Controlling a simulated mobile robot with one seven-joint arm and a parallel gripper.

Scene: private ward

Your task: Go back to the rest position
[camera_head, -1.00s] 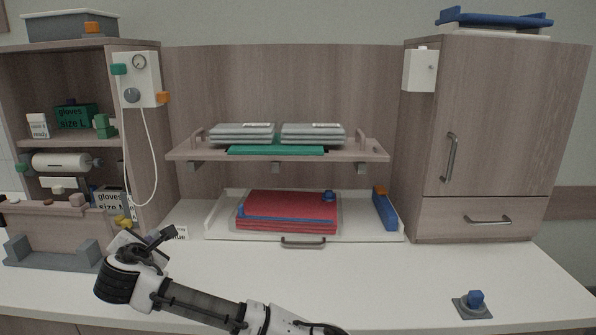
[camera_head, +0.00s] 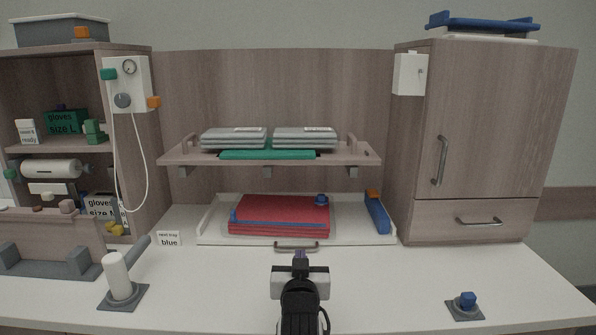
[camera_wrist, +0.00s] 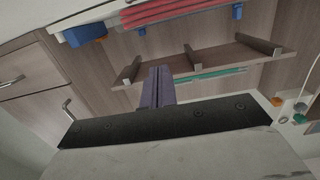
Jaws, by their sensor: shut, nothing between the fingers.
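My gripper (camera_head: 300,256) is in the lower middle of the head view, in front of the tray's handle and above the white counter (camera_head: 215,285). Its fingers are shut with nothing between them. In the wrist view, the shut purple-grey fingers (camera_wrist: 157,87) point toward the wooden shelf (camera_wrist: 205,60), which appears upside down. My gripper looks apart from the things around it.
A white tray (camera_head: 212,232) with red folded items (camera_head: 285,218) lies behind my gripper. A white upright cylinder (camera_head: 117,275) on a grey base stands left, and a blue knob (camera_head: 467,299) on a grey base right. The counter between them looks clear.

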